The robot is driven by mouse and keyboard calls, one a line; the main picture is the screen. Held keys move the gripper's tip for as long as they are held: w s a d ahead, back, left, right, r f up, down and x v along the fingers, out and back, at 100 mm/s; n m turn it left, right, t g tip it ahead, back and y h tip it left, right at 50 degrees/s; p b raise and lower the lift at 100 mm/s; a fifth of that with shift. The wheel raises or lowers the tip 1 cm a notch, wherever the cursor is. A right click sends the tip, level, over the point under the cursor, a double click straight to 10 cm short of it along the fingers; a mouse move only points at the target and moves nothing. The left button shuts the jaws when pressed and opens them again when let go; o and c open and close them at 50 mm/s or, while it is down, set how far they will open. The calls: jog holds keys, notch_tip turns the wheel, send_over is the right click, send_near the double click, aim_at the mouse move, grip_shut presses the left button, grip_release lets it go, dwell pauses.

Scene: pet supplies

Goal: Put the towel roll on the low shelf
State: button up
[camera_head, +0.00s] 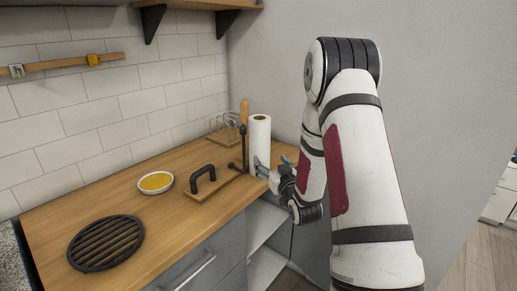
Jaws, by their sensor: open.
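The towel roll (260,136), a white paper cylinder, stands upright on the wooden counter near the back corner. My gripper (273,166) is open at the lower part of the roll, with greenish fingertips close to it. I cannot tell whether the fingers touch the roll. My arm hides part of the counter to the right. Below the counter is an open unit with white shelves (261,226); its right part and inner depth are partly hidden by my arm.
On the counter (115,195) are a round black grate (105,243), a yellow-filled bowl (156,183), a board with a black handle (206,182), a dark post (244,150) and a wire rack (222,128). A wall shelf (185,4) hangs above. A grey drawer (190,268) is shut.

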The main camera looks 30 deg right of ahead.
aim_at(263, 151)
jog(key=x, duration=0.7)
jog(key=shift+w, duration=0.1)
jog(key=shift+x, duration=2.6)
jog(key=c, duration=1)
